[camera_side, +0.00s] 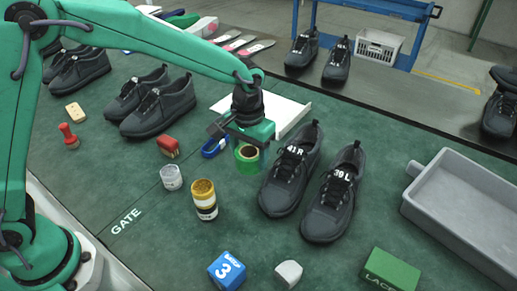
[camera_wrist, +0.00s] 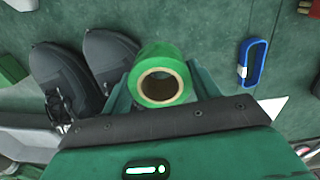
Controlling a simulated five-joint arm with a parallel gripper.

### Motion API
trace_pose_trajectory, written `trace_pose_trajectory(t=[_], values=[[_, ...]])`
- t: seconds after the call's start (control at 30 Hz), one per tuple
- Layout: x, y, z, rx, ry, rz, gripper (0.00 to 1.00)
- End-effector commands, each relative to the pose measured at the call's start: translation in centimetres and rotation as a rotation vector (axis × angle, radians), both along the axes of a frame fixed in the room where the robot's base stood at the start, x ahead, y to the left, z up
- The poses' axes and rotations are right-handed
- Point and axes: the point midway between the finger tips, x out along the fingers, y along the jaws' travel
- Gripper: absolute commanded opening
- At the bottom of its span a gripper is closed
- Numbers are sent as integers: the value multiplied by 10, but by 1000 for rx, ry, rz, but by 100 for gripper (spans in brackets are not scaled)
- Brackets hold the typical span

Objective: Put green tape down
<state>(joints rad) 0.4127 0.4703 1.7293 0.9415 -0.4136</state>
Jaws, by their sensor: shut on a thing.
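The green tape (camera_side: 247,160) is a roll with a tan cardboard core. My gripper (camera_side: 245,147) is shut on it, just left of a pair of dark shoes (camera_side: 290,175). In the wrist view the green tape (camera_wrist: 160,78) sits between the two fingers of my gripper (camera_wrist: 162,88), its core opening facing the camera. In the side view the roll is low over the green mat (camera_side: 130,190); I cannot tell whether it touches the mat.
A yellow-brown jar (camera_side: 204,200) and a clear jar (camera_side: 171,177) stand left. A blue block (camera_side: 227,270), green box (camera_side: 390,270) and grey tray (camera_side: 465,205) are in front and right. Mat before the tape is clear.

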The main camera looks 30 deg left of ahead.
Motion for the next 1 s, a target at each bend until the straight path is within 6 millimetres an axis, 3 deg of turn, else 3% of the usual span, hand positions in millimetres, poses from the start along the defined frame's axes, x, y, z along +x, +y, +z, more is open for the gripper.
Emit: trace_pose_trajectory(t=[0.5, 0.83, 1.0], values=[[54, 52, -45, 0, 1, 0, 37], [58, 56, -50, 0, 1, -1, 37], [57, 56, -65, 1, 4, -1, 37]])
